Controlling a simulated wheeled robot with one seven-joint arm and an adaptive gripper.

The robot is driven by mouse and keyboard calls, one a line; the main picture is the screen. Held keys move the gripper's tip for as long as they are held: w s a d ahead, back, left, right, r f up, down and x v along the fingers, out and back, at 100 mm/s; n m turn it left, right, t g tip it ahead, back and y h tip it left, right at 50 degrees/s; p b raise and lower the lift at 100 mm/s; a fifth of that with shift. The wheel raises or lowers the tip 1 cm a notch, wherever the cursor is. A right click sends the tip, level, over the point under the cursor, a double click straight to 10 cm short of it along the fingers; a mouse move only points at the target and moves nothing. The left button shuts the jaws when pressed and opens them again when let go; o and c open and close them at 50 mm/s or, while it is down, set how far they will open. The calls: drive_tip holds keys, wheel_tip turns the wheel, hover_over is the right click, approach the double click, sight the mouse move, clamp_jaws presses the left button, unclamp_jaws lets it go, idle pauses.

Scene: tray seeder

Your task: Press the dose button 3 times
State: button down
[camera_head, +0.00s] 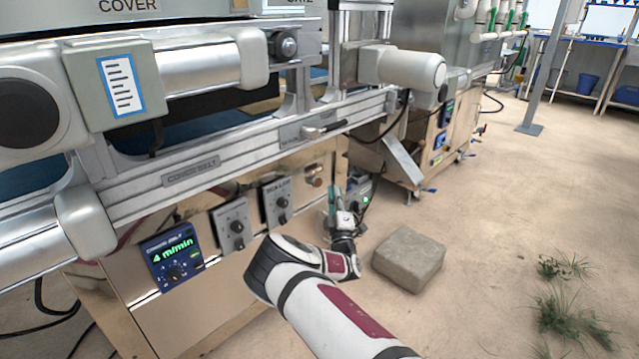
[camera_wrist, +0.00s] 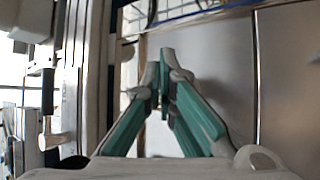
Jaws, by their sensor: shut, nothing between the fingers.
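My gripper (camera_head: 333,190) has teal fingers and stands at the right end of the machine's front panel in the head view. In the wrist view my gripper (camera_wrist: 165,62) is shut, with its fingertips together and nothing between them. A small copper-coloured round fitting (camera_head: 316,182) shows on the panel just left of the fingers. I cannot tell whether it is the dose button, as no such label is readable. Whether the fingertips touch anything is unclear.
Two grey knob boxes (camera_head: 233,226) (camera_head: 276,200) and a blue display (camera_head: 172,255) reading 4 m/min are on the panel. A metal rail (camera_head: 240,160) runs above. A stone block (camera_head: 408,257) lies on the floor to the right; open floor lies beyond.

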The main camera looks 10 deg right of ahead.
drive_tip(key=shift+s+d+p, duration=0.3)
drive_tip(key=shift+s+d, duration=0.55)
drive_tip(key=shift+s, duration=0.3)
drive_tip(key=shift+a, duration=0.1)
idle(1.1)
